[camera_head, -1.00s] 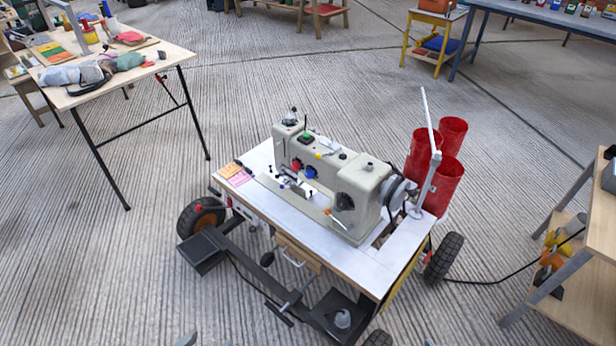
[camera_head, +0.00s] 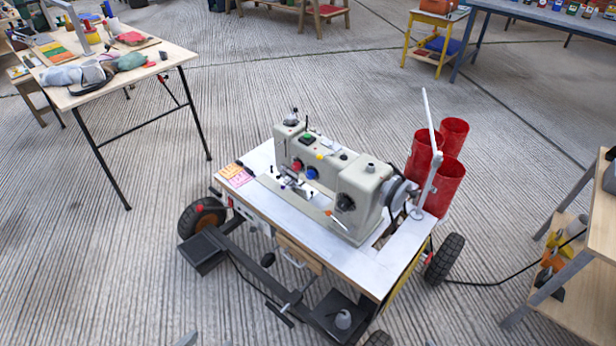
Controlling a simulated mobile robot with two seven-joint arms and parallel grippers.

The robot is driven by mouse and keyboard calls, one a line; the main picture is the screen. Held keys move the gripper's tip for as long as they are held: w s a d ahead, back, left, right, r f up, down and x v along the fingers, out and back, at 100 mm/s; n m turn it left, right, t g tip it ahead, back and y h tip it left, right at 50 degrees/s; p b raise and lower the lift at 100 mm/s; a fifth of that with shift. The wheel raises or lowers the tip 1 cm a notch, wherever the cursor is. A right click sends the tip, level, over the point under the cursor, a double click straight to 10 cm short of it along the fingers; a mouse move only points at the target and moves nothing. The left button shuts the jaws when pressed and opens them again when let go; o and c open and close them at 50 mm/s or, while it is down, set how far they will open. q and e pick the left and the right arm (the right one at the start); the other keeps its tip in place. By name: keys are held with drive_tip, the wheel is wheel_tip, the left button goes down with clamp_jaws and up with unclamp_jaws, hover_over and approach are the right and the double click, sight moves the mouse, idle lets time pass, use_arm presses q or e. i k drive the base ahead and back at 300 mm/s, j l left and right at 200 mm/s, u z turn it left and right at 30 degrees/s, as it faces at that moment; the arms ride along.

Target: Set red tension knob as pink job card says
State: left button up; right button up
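A pale grey sewing machine (camera_head: 355,190) stands on a wheeled white-topped table (camera_head: 262,205). A red knob (camera_head: 297,165) sits on the machine's front face, beside a blue knob (camera_head: 312,173). Its setting is too small to read. A pink card (camera_head: 241,179) lies on the table's left corner, next to an orange card (camera_head: 230,170). Their writing is too small to read. Small grey tips that may be parts of my grippers show at the bottom edge; I cannot tell whether they are open or shut.
Red cylinders (camera_head: 450,180) stand behind the table's right end, near a white upright rod (camera_head: 430,120). A wooden table (camera_head: 165,60) with cloths is at the upper left. A shelf unit (camera_head: 590,250) is at the right, with a cable on the floor. The ribbed floor between is clear.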

sight(296, 166)
drive_tip(key=k+l+z, duration=0.2)
drive_tip(key=k, duration=0.45)
drive_tip(key=j+z, duration=0.1)
drive_tip(key=z, duration=1.15)
drive_tip(key=j+z, duration=0.3)
drive_tip(key=j, duration=1.5)
drive_tip(key=i+j, duration=0.15)
drive_tip(key=j, duration=1)
